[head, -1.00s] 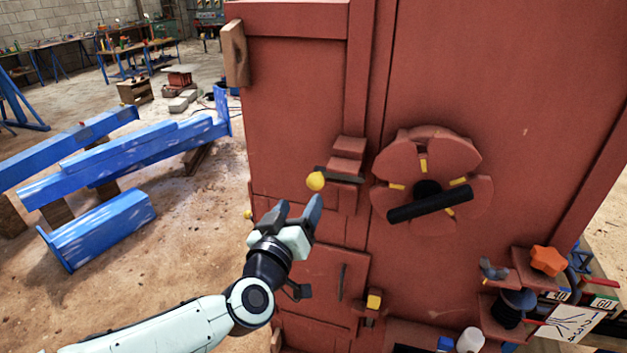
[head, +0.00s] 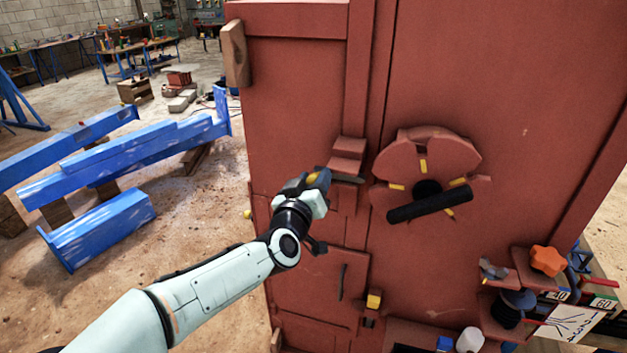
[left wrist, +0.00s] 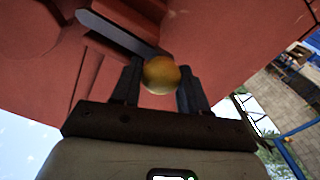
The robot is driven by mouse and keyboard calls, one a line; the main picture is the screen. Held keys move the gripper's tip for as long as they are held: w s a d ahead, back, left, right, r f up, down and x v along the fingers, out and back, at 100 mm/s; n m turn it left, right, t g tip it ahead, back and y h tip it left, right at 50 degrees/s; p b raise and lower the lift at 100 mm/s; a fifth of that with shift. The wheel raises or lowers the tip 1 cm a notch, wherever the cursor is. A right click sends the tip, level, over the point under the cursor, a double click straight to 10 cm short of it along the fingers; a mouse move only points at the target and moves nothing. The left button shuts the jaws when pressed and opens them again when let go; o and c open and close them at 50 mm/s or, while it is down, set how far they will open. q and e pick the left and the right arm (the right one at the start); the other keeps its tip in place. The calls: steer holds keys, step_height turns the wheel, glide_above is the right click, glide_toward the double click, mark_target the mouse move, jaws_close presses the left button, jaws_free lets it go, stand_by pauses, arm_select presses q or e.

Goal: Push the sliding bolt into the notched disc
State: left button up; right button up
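The sliding bolt is a dark flat bar (head: 346,177) in a red bracket on the red crusher's front, with a round yellow knob at its left end. The notched disc (head: 432,160) is red with yellow marks at its slots and stands right of the bolt, apart from its tip. A black bar handle (head: 430,205) crosses the disc. My left gripper (head: 320,180) is at the knob and mostly hides it in the head view. In the left wrist view the knob (left wrist: 161,75) sits between the two spread fingers; firm contact cannot be told. My right gripper is not in view.
A second yellow-ended latch (head: 374,300) sits below the bolt. An orange star knob (head: 547,261) and a small shelf with bottles are at lower right. Blue beams (head: 120,160) lie on the floor at left. A wooden block (head: 235,54) sticks out at upper left.

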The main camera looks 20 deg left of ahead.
mark_target(339, 175)
arm_select(q)
jaws_close()
steer(key=d+p, duration=0.2)
steer(key=d, duration=0.2)
steer(key=shift+s+d+r, duration=0.1)
steer(key=shift+d, duration=0.2)
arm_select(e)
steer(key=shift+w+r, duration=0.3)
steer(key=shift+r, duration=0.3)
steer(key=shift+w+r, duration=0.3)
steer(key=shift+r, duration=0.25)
arm_select(q)
steer(key=o, duration=0.5)
jaws_free()
steer(key=shift+d, duration=0.1)
steer(key=shift+o, duration=0.2)
